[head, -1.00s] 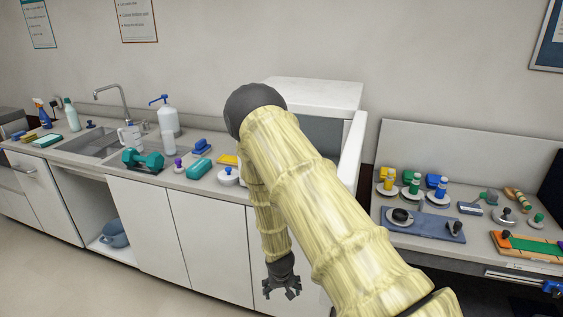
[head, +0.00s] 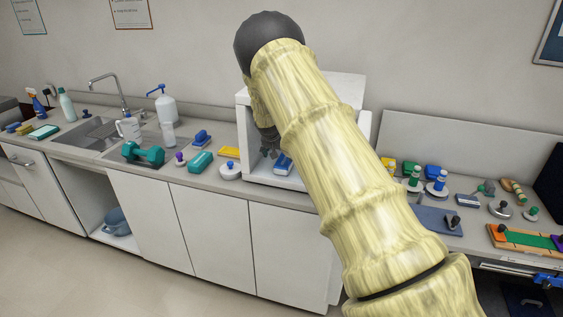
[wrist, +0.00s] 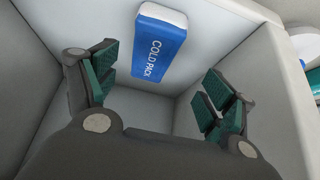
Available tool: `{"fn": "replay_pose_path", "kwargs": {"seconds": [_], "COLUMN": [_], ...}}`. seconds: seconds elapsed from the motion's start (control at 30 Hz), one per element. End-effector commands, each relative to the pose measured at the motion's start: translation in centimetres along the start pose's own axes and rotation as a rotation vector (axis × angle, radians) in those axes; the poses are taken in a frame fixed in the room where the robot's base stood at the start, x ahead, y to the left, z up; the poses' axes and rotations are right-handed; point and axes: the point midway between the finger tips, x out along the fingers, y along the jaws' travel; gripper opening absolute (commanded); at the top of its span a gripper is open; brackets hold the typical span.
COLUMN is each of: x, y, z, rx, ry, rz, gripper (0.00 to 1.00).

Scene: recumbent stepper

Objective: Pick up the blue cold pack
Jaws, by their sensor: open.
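The blue cold pack (wrist: 158,45), a blue block with a pale end and "COLD PACK" lettering, lies inside a white open-fronted box. It also shows in the head view (head: 283,164), partly covered by my arm. My gripper (wrist: 160,88) is open and empty, its green-padded fingers spread wide. In the wrist view the pack appears between and beyond the fingertips, apart from both. In the head view my gripper (head: 270,148) is at the box opening, just left of the pack, mostly behind my arm.
The white box (head: 243,137) has walls close around my gripper. Left of it on the counter are a white round pot (head: 229,171), a yellow block (head: 229,152), a teal block (head: 200,161) and a teal dumbbell (head: 143,153). A side table with several objects stands right.

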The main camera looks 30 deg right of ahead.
Motion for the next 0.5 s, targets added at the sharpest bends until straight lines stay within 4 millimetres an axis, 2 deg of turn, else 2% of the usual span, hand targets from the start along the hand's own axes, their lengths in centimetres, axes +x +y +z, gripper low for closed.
{"fn": "replay_pose_path", "kwargs": {"seconds": [0.03,0.2,0.5], "x": [0.6,2.4,3.6], "y": [0.5,0.8,0.6], "z": [-0.2,-0.3,-0.2], "rx": [0.003,0.004,0.003], "ry": [-0.001,-0.001,-0.001], "rz": [0.004,0.004,0.003], "gripper": [0.83,0.83,0.83]}}
